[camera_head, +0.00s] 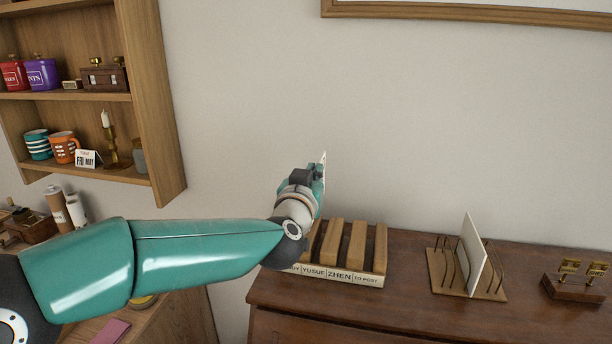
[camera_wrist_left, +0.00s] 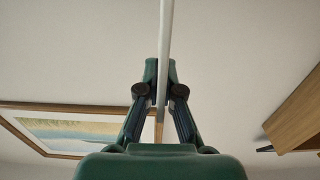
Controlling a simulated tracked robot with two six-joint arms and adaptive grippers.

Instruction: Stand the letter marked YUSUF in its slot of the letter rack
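My left gripper (camera_head: 318,177) is raised above the left part of the letter rack (camera_head: 333,278). In the left wrist view the gripper (camera_wrist_left: 162,78) is shut on a thin white letter (camera_wrist_left: 166,35), seen edge-on. A sliver of this letter (camera_head: 323,158) shows upright at the fingertips in the head view. Its marking cannot be read. The wooden rack has upright dividers and a front strip reading YUSUF, ZHEN and TO POST; my arm hides its left end and the start of the first label. My right gripper is out of view.
The rack stands on a dark wooden cabinet top (camera_head: 405,300). To its right stand a wire holder (camera_head: 440,275) with a white card (camera_head: 476,257) and a small brass-fitted stand (camera_head: 575,288). A wall shelf (camera_head: 160,110) with mugs and tins hangs at left.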

